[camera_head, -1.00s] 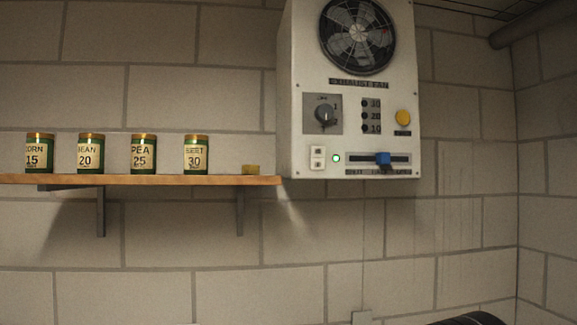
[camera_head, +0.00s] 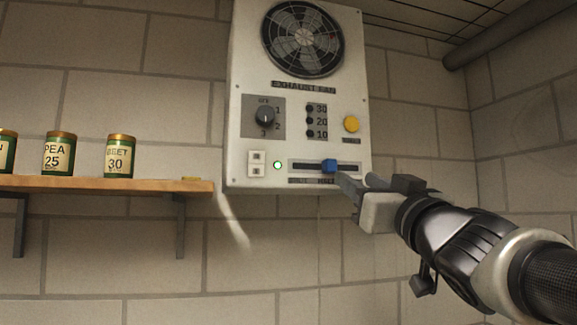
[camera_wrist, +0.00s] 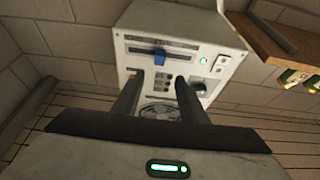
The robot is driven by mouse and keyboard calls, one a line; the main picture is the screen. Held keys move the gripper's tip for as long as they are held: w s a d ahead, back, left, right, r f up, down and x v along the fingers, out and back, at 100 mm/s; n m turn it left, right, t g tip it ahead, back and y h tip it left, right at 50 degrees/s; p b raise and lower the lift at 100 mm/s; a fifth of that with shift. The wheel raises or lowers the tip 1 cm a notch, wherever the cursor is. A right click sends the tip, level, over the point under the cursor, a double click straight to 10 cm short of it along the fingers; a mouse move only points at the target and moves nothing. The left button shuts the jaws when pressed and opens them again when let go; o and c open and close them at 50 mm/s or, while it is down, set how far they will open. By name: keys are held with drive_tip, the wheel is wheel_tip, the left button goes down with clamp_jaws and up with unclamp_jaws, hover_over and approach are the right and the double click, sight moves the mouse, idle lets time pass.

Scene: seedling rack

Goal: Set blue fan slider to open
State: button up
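The blue fan slider (camera_head: 329,166) sits in a dark horizontal slot (camera_head: 304,165) low on the white exhaust fan box (camera_head: 240,120). It is a little right of the slot's middle. The labels under the slot are too blurred to read fully. My gripper (camera_head: 357,182) is just below and right of the slider, in front of the box. In the wrist view, the two fingers of my gripper (camera_wrist: 158,84) are spread with nothing between them. The blue slider (camera_wrist: 160,57) shows beyond the fingertips, apart from them.
The box also carries a dial (camera_head: 264,116), a yellow button (camera_head: 351,124), a lit green lamp (camera_head: 278,165), a white switch (camera_head: 257,163) and a fan (camera_head: 303,38). A wooden shelf (camera_head: 100,184) with seed cans (camera_head: 120,157) is at left. The wall below the box is clear.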

sight(333, 164)
drive_tip(key=p+x, duration=0.2)
drive_tip(key=x, duration=1)
drive_tip(key=shift+f, duration=0.1)
drive_tip(key=shift+c, duration=0.3)
drive_tip(key=shift+d, duration=0.1)
clamp_jaws()
